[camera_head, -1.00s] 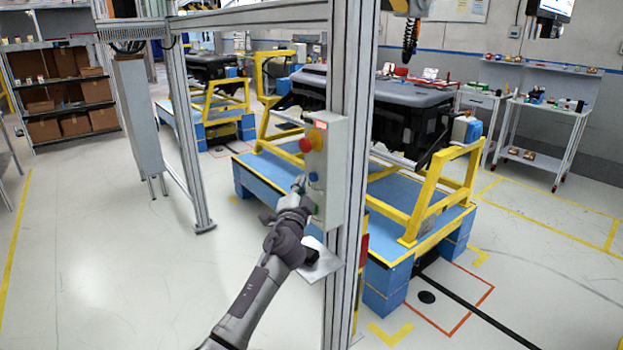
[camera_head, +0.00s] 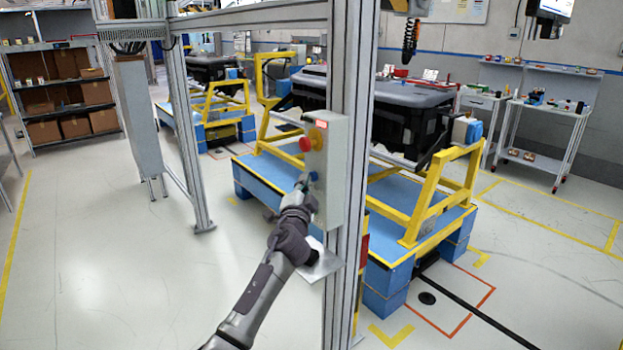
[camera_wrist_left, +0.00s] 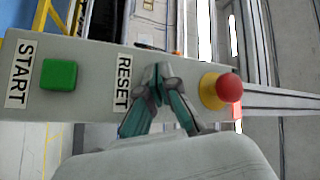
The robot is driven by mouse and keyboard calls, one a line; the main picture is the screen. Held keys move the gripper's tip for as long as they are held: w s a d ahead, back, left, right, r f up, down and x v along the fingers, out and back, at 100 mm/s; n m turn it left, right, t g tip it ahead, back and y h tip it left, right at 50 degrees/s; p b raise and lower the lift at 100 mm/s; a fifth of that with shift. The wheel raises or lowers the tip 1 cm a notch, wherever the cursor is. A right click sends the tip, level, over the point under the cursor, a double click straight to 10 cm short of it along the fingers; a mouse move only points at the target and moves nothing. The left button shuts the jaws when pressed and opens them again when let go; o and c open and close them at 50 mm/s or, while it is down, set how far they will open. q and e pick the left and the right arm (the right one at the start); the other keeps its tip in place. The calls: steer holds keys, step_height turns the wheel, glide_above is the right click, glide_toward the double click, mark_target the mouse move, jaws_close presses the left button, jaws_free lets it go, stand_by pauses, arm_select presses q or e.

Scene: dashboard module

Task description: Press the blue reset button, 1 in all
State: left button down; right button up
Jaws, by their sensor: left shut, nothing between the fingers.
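A grey control box (camera_head: 333,170) is mounted on an aluminium post. The green START button (camera_wrist_left: 59,74) is on the left of the box and the red emergency button (camera_wrist_left: 229,88) on the right. My right gripper is not in view.
The aluminium post (camera_head: 350,90) stands directly behind the box. A small metal plate (camera_head: 321,262) juts out below the box near my left arm. A blue and yellow fixture (camera_head: 400,215) holding a black dashboard module (camera_head: 410,115) stands behind. The floor to the left is open.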

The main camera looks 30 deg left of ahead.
arm_select(q)
steer(key=shift+w+d, duration=0.1)
steer(key=shift+w, duration=0.15)
steer(key=shift+s, duration=0.1)
stand_by(0.5)
steer(key=shift+s+a, duration=0.3)
steer(key=shift+s, duration=0.4)
steer(key=shift+p, duration=0.3)
steer(key=shift+s+a+p, duration=0.3)
steer(key=shift+s, duration=0.45)
steer(key=shift+s+a+p, duration=0.35)
steer(key=shift+s, duration=0.45)
steer(key=shift+s+a+p, duration=0.3)
steer(key=shift+s, duration=0.45)
